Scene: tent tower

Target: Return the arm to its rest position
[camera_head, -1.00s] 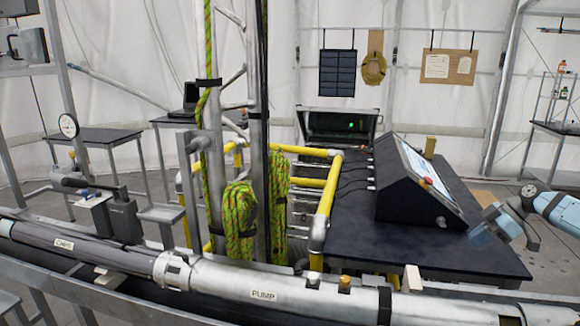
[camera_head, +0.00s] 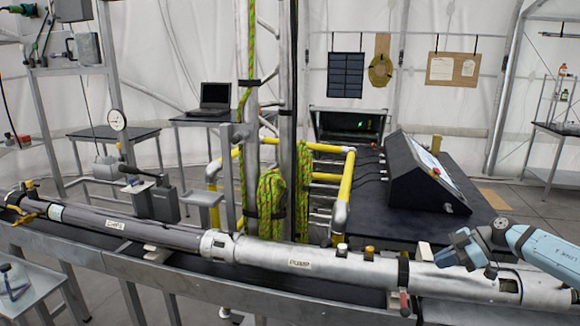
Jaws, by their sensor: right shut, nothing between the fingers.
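My right arm comes in from the right edge, with light blue links and grey joints. Its gripper (camera_head: 443,258) points left and is shut with nothing in it. In the picture it lies just above the right part of the long silver pipe marked PUMP (camera_head: 345,268). I cannot tell how much space is between them. The fingertips are small and partly hidden by the wrist. My left arm and gripper do not show.
A black table (camera_head: 385,228) with a sloped control console (camera_head: 425,178) stands behind the pipe. Yellow railings (camera_head: 345,185) and green ropes (camera_head: 271,205) on upright poles are at the middle. A laptop (camera_head: 214,97) sits on a back table. Floor shows at the far right.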

